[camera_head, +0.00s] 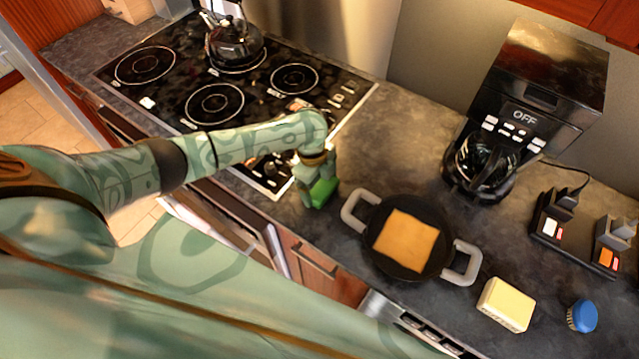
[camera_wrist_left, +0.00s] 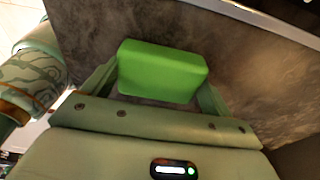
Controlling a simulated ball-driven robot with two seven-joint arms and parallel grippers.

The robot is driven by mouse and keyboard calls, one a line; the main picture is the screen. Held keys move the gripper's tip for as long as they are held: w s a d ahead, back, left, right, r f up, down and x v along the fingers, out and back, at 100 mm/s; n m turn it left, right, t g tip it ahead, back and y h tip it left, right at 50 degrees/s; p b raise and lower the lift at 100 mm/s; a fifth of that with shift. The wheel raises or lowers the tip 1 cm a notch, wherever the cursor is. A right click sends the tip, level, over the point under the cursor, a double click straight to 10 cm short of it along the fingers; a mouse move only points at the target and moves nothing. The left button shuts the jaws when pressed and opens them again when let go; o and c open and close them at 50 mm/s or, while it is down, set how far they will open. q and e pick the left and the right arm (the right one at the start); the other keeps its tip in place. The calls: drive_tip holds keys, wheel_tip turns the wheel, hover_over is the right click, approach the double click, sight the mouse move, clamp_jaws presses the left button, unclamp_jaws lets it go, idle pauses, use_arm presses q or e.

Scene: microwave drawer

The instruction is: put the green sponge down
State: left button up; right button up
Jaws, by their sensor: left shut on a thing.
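The green sponge (camera_head: 322,190) is held by my left gripper (camera_head: 318,192), over the counter strip between the stove and the black pan. In the left wrist view the green sponge (camera_wrist_left: 162,71) sits between the two fingers of the left gripper (camera_wrist_left: 158,85), which is shut on it. Grey countertop (camera_wrist_left: 245,75) shows beyond the sponge. I cannot tell whether the sponge touches the counter. My right gripper is in neither view.
A black pan (camera_head: 377,243) with grey handles holds an orange slice (camera_head: 406,241) to the right. A black stovetop (camera_head: 180,62) carries a kettle (camera_head: 233,42). A coffee maker (camera_head: 540,80), a yellow block (camera_head: 506,304), a blue-topped item (camera_head: 582,316) and a power strip (camera_head: 575,235) stand farther right.

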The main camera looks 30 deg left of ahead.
use_arm(q)
drive_tip(key=shift+f, duration=0.1)
drive_tip(key=o, duration=0.8)
wheel_tip(320, 180, up, 12)
drive_tip(key=a+p, duration=0.1)
drive_tip(key=p, duration=0.2)
drive_tip(key=shift+a, duration=0.4)
drive_tip(key=shift+d, duration=0.1)
